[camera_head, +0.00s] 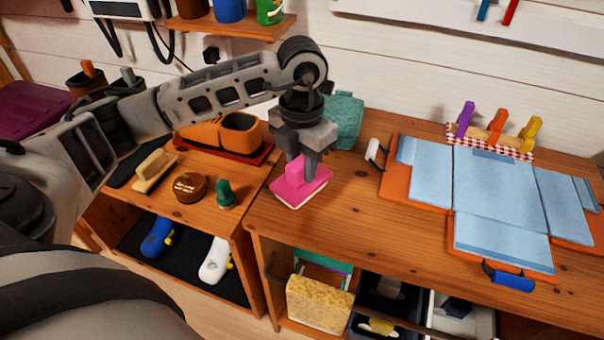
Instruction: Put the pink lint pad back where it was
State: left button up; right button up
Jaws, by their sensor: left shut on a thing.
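The pink lint pad (297,193) has a flat rectangular base and a raised pink grip on top. It is at the left end of the wooden bench top (350,222), near the front edge. I cannot tell whether its base touches the wood or hovers just above it. My left gripper (300,170) points down from above and is shut on the pad's raised grip. The fingers hide part of the grip. My right gripper is not in view.
A teal box (345,119) stands behind my gripper. An orange board with light blue panels (500,188) fills the right of the bench. A lower shelf at left holds a wooden-handled brush (154,170), a round brown tin (189,187) and a green knob-like item (225,194).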

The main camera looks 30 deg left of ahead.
aim_at(302, 177)
pick_arm(q)
jog(key=shift+f, duration=1.5)
jog(key=shift+f, duration=0.15)
jog(key=o, duration=1)
jog(key=shift+c, duration=0.2)
notch_tip(302, 177, up, 12)
jog(key=shift+r, duration=0.2)
jog(key=shift+s+f, duration=0.1)
